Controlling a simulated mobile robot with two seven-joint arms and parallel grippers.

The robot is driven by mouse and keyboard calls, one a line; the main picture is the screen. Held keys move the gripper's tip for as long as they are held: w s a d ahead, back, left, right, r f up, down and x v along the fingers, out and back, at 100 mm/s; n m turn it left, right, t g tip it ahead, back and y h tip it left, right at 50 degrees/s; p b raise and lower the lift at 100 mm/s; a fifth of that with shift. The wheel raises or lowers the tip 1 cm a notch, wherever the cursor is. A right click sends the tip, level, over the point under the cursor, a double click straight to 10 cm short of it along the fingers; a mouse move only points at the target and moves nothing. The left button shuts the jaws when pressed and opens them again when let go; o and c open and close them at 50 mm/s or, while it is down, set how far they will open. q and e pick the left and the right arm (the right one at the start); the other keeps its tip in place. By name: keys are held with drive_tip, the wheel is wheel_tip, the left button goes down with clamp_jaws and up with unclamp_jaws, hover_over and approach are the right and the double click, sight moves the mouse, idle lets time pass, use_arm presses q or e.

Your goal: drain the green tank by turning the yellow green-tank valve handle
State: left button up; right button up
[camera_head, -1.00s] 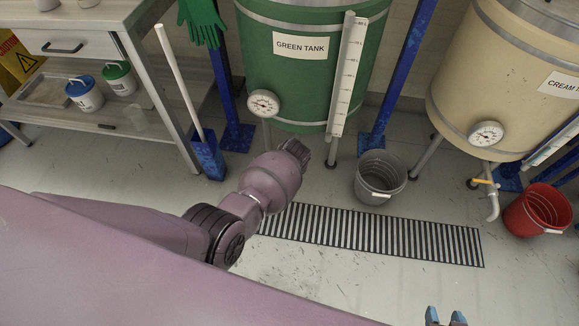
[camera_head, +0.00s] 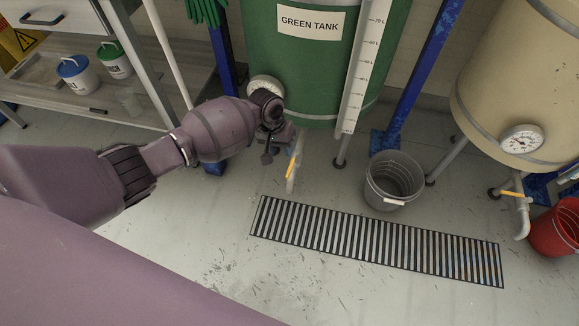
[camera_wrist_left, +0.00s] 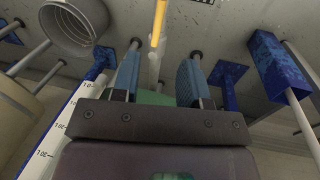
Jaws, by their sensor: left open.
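The green tank (camera_head: 310,65) stands at top centre in the head view, labelled GREEN TANK. Under it, the yellow valve handle (camera_head: 293,164) shows on a pale outlet pipe (camera_head: 291,184). My left gripper (camera_head: 269,157) is just left of the handle, below the tank's dial; the wrist partly covers the dial. In the left wrist view, the left gripper (camera_wrist_left: 163,52) is open, its two blue-padded fingers apart and empty. The yellow handle (camera_wrist_left: 158,22) lies just beyond the fingertips, roughly in line with the gap. My right gripper is not in view.
A grey bucket (camera_head: 394,181) stands right of the outlet, behind a floor drain grate (camera_head: 375,242). Blue posts (camera_head: 422,75) flank the tank. The cream tank (camera_head: 510,80) and red bucket (camera_head: 555,232) are at right. A shelved table (camera_head: 80,95) stands at left.

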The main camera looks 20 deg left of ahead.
use_arm(q)
drive_tip(key=b, duration=0.2)
hover_over(288, 171)
drive_tip(key=a, duration=0.1)
wheel_tip(288, 171, down, 6)
drive_tip(key=f, duration=0.1)
drive_tip(key=f+b, duration=0.1)
drive_tip(key=f, duration=0.1)
drive_tip(key=shift+d+f+b, duration=0.15)
drive_tip(key=shift+d+b, duration=0.1)
drive_tip(key=shift+b, duration=0.15)
drive_tip(key=shift+w+d+f+b, duration=0.1)
drive_tip(key=shift+f+b, duration=0.2)
drive_tip(key=shift+f, duration=0.3)
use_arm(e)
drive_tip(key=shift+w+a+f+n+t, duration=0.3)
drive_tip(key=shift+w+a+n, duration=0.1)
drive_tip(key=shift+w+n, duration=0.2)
use_arm(q)
drive_tip(key=shift+r, duration=0.1)
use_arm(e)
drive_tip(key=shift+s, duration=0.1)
use_arm(q)
clamp_jaws()
